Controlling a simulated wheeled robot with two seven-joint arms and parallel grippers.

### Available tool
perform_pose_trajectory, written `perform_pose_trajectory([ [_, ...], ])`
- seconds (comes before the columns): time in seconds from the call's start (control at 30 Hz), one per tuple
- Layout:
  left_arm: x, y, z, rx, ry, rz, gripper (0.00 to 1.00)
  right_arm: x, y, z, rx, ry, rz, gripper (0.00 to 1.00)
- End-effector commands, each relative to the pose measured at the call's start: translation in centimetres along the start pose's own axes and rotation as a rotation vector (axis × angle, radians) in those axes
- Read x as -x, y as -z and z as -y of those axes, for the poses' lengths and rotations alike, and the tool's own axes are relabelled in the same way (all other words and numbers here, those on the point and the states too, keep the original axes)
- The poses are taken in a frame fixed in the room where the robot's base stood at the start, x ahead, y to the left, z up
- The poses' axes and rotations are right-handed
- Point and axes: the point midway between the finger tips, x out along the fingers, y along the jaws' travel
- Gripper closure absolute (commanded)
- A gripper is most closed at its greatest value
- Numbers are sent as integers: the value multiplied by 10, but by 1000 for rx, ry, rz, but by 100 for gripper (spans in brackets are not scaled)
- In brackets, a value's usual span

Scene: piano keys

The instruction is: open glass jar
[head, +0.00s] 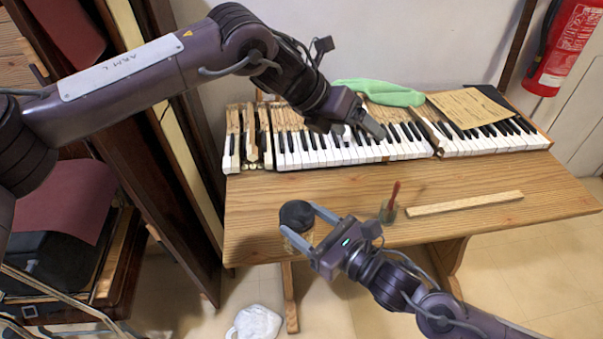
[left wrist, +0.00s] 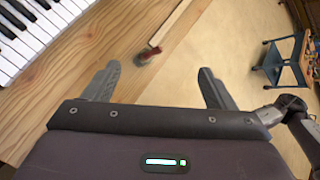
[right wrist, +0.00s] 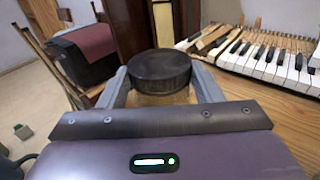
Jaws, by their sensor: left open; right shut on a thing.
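The glass jar (head: 299,238) has a round black lid (head: 297,213) on top and stands at the table's front left edge. In the right wrist view the lid (right wrist: 160,70) sits level between my fingers, with amber-tinted glass below it. My right gripper (head: 310,228) is shut on the jar, one finger on each side. I cannot tell whether the fingers touch the lid's rim or the glass just under it. My left gripper (head: 380,131) is open and empty above the piano keys, away from the jar. Its spread fingers show in the left wrist view (left wrist: 158,82).
A wooden table (head: 450,225) carries the piano keyboard (head: 330,150) along its back. A green cloth (head: 380,92) lies behind the keys. A dark wooden upright (head: 170,160) stands left.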

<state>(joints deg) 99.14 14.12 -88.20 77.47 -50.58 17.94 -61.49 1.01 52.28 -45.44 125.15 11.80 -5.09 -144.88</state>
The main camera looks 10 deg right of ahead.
Motion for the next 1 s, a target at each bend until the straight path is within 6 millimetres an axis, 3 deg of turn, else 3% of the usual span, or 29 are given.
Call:
perform_pose_trajectory([
  [0.1, 4, 50, 8, -32, -142, -265, 21, 0, -2, 0, 0, 0, 4, 100],
  [0.3, 37, 104, -3, 2, -370, -542, 21, 0, -2, 0, 0, 0, 4, 100],
  [0.53, 54, 124, -10, 37, -469, -635, 21, 0, -2, 0, 0, 0, 4, 100],
  [1.0, 9, 162, -36, 38, -466, -636, 21, 0, -2, 0, 0, 0, 4, 100],
])
